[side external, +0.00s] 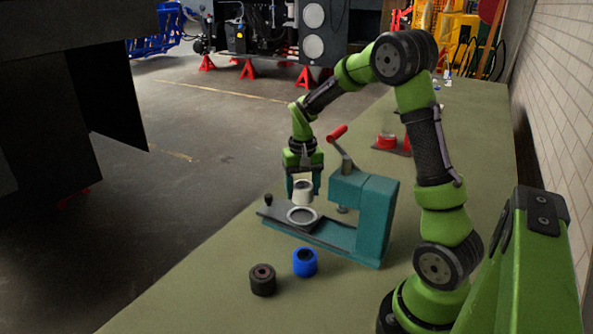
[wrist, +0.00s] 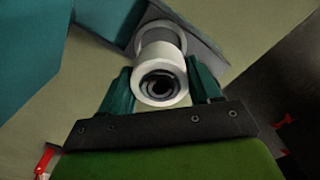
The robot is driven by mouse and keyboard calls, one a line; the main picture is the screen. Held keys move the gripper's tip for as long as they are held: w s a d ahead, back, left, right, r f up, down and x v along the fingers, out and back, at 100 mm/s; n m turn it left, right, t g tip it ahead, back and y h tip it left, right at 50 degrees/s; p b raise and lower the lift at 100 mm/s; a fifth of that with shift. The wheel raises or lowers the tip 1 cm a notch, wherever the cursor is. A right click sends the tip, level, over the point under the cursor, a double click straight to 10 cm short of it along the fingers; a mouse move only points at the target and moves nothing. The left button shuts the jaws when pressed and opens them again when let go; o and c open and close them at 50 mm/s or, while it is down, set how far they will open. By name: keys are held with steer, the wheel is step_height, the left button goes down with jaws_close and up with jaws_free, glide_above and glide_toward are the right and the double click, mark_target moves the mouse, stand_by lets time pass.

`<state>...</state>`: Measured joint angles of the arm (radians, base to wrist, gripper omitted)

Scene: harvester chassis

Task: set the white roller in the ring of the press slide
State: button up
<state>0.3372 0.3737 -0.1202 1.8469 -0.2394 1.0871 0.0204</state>
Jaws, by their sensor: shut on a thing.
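The white roller (side external: 303,193) is held between the fingers of my gripper (side external: 303,188), which is shut on it. In the side view it hangs upright just above the ring (side external: 302,217) of the press slide (side external: 273,211). In the wrist view the white roller (wrist: 161,76) sits between my two teal fingertips (wrist: 163,88), with its dark bore facing the camera. The ring (wrist: 163,36) shows partly behind the roller there; the roller hides the rest. I cannot tell exactly how well the two line up.
The teal press body (side external: 372,215) with a red-handled lever (side external: 338,133) stands right of the slide. A blue roller (side external: 305,262) and a black roller (side external: 263,280) stand on the green bench in front. A red part (side external: 387,142) is farther back. The bench's left edge is close to the slide.

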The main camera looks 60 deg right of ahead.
mark_target(302, 200)
stand_by(0.3)
steer(key=shift+f, duration=2.2)
steer(key=shift+f, duration=0.75)
stand_by(1.4)
steer(key=o, duration=1.2)
step_height(302, 200, up, 17)
